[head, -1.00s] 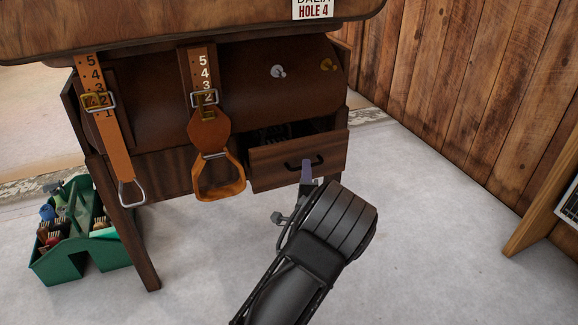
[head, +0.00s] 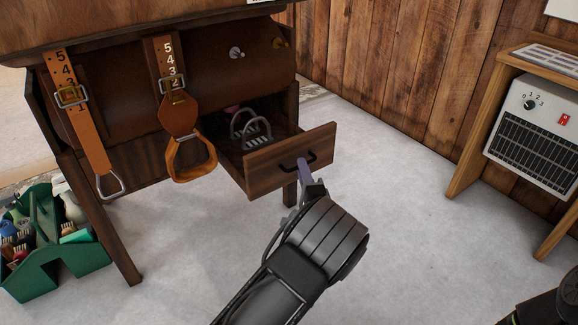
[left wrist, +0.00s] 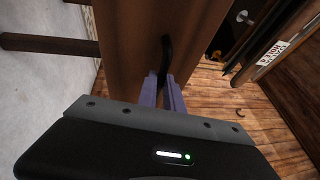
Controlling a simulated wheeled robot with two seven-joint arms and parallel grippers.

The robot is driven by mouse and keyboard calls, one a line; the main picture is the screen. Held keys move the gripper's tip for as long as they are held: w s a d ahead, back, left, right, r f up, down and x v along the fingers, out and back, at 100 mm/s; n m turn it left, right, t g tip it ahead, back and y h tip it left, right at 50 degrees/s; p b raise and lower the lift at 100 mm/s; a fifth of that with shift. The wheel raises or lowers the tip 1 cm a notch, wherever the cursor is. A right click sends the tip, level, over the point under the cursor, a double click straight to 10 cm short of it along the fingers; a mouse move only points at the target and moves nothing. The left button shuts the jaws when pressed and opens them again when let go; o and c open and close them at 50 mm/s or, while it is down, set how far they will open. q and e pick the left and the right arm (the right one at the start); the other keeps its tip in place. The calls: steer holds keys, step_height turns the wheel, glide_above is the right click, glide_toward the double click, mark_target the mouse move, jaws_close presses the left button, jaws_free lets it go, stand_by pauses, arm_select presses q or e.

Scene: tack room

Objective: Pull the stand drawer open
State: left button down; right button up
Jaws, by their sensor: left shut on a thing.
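The stand drawer (head: 268,172) is pulled well out of the wooden stand in the head view, and its inside shows. My left gripper (head: 303,168) is shut on the handle. In the left wrist view, the two purple-grey fingers (left wrist: 162,95) close on the black handle (left wrist: 166,55) against the brown drawer front (left wrist: 130,40). A dark part at the lower right edge of the head view may be my right arm; its gripper does not show.
A green tote (head: 62,262) stands on the floor at left. A heater (head: 537,130) sits in a wooden frame at right. The floor before the drawer is clear.

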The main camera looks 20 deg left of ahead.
arm_select(q)
steer(key=shift+s+d, duration=0.25)
steer(key=shift+d, duration=0.05)
steer(key=c, duration=1.5)
jaws_free()
steer(key=p+v, duration=0.2)
steer(key=v, duration=0.5)
steer(key=shift+s+d, duration=0.25)
steer(key=shift+s, duration=0.1)
steer(key=shift+f, duration=0.1)
